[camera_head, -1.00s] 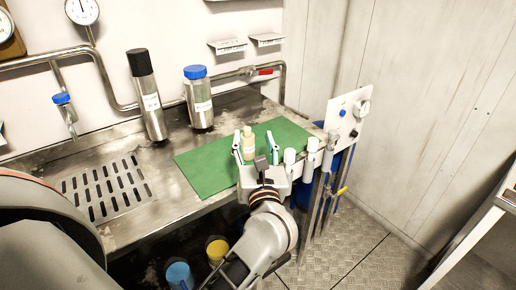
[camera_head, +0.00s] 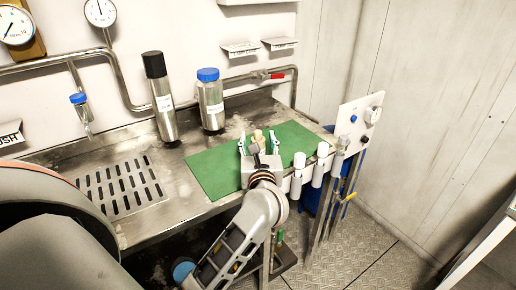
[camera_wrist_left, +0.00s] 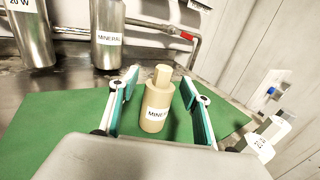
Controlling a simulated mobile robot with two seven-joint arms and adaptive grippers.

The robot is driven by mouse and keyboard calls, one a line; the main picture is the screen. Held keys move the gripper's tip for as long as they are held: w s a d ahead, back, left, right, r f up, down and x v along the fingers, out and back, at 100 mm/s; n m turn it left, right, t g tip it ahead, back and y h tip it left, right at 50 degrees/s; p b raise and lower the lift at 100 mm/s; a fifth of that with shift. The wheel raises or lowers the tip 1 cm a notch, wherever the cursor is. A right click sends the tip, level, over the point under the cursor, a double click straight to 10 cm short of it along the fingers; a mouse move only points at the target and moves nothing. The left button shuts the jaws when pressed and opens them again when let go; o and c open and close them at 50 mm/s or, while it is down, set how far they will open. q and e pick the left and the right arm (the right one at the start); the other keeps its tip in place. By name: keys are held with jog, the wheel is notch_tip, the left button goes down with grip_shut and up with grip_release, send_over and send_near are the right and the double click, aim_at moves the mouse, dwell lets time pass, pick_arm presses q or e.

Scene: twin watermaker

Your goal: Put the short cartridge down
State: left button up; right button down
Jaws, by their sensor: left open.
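The short cartridge is a tan cylinder (camera_head: 258,136) with a narrower neck and a white label. It stands upright on the green mat (camera_head: 208,172), and the left wrist view shows it (camera_wrist_left: 156,112) from close by. My left gripper (camera_head: 259,142) is open, with one finger on each side of the cartridge. In the left wrist view its fingers (camera_wrist_left: 158,84) are spread, with green mat visible between each finger and the cartridge. The gripper's body hides the cartridge's lower part in the head view. My right gripper is not in view.
A black-capped steel canister (camera_head: 162,100) and a blue-capped one (camera_head: 211,103) stand behind the mat on the steel counter. White-topped cylinders (camera_head: 321,160) line the front edge right of my gripper. A slotted drain (camera_head: 122,185) lies left. The mat's left part is bare.

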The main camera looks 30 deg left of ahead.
pick_arm(q)
grip_shut()
jog(key=shift+r, duration=0.1)
